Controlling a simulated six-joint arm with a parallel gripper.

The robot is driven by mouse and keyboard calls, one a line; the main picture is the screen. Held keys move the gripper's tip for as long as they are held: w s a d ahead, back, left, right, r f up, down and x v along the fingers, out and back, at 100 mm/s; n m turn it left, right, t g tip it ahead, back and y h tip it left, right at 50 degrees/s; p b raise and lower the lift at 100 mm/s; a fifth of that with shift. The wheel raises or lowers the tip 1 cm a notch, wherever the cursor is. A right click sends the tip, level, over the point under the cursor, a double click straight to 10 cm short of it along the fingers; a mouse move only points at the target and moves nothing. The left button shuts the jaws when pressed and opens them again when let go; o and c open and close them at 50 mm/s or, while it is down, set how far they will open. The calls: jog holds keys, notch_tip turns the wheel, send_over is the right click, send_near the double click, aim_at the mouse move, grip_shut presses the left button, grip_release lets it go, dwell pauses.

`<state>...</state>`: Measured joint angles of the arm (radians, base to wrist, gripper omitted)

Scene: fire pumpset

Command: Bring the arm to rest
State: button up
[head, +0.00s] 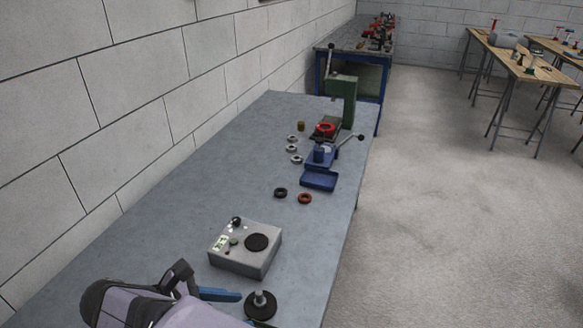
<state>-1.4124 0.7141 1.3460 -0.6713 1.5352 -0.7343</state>
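My gripper (252,311) is at the bottom of the head view, low over the near end of the grey bench (190,207). Its two blue fingers show apart, one on each side in the picture, so it looks open. The lilac and black wrist hides part of the fingers and the bench corner. A round black base with a short upright metal post (261,303) stands at or just beyond the fingertips. I cannot tell whether the fingers touch it, but they do not look closed on it.
A grey box with a black disc (245,248) stands just beyond my gripper. A block wall borders the left.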

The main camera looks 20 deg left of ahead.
jog(key=w+d+r+m+g+p, duration=0.1)
jog(key=w+d+m+g+p, duration=0.25)
jog(key=d, duration=0.75)
jog(key=w+d+m+g, duration=0.3)
jog(key=w+d+m, duration=0.3)
jog(key=d, duration=0.4)
jog(key=s+d+m+y+p, duration=0.25)
jog(key=s+d+m, duration=0.25)
jog(key=d+m, duration=0.4)
jog(key=s+d+m+y+p, duration=0.25)
jog(key=s+d+m, duration=0.25)
jog(key=d+m, duration=0.35)
jog(key=shift+g, duration=0.35)
jog(key=f+b, duration=0.5)
jog(key=b, duration=0.2)
jog(key=shift+w+d+f, duration=0.2)
jog(key=shift+d+f, duration=0.1)
jog(key=shift+f, duration=0.1)
